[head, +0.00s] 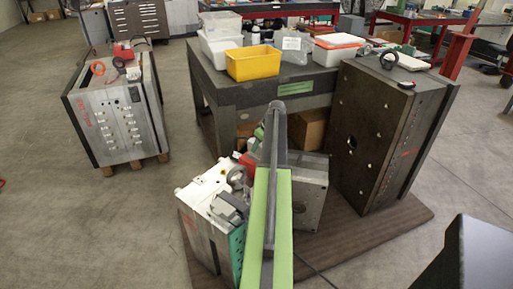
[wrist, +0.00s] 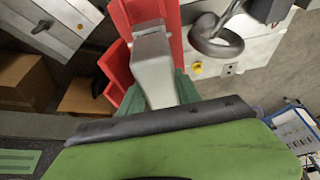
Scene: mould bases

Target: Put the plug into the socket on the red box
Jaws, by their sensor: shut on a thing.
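My gripper (wrist: 158,90) has green fingers shut on a pale grey block, which I take as the plug (wrist: 154,68). In the wrist view the plug points up and away from the fingers, in front of the red box (wrist: 118,72). Red walls show to its left and behind its far end. I cannot tell whether the plug's tip touches or enters a socket; no socket opening is clearly visible. In the head view a small part of the red box (head: 247,164) shows left of my arm, which hides most of the gripper and the plug.
A metal eye ring (wrist: 216,42) stands just right of the plug on a grey mould base (head: 205,200). A dark mould block (head: 385,130) stands at right. A table (head: 220,88) behind bears a yellow bin (head: 253,64).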

